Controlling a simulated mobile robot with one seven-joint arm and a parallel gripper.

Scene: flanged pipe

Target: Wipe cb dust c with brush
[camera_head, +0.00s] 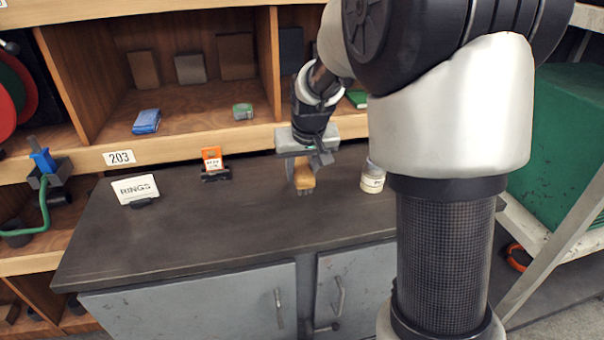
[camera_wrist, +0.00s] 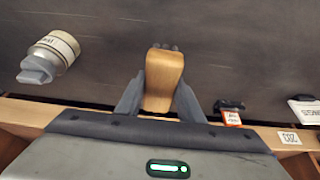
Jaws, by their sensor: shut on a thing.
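My gripper (camera_head: 306,162) is shut on the wooden handle of a brush (camera_head: 304,178) above the back part of the dark worktop (camera_head: 225,228). In the wrist view the brush (camera_wrist: 162,78) stands between my two fingers (camera_wrist: 158,105), with dark bristle tips just showing at its far end. The bristles point down at or close to the worktop; I cannot tell whether they touch it. No dust patch can be made out on the worktop in either view.
A white jar (camera_head: 373,178) stands right of the brush; it also shows in the wrist view (camera_wrist: 52,52). An orange-tagged holder (camera_head: 213,163) and a RINGS sign (camera_head: 136,189) stand to the left. Wooden shelves (camera_head: 160,145) rise behind. The worktop's front and middle are clear.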

